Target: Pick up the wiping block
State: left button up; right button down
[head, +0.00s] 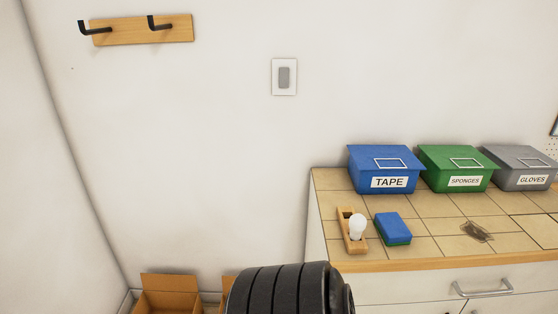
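The wiping block (393,228), blue on top with a green lower layer, lies on the tiled countertop (432,206) near its front left part. It stands just right of a wooden holder with a white bulb, with a small gap between them. Neither of my grippers is in view, so nothing of mine is seen touching the block.
The wooden holder (344,215) carries a white bulb (357,227). Lidded boxes marked TAPE (385,165), SPONGES (458,166) and GLOVES (522,166) line the back. A dark smudge (477,231) marks the tiles. A drawer handle (484,289) juts out below; an open cardboard box (169,281) sits lower left.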

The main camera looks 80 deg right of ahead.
aim_at(392, 228)
jog(key=z, duration=3.45)
jog(key=u, duration=3)
jog(key=z, duration=2.8)
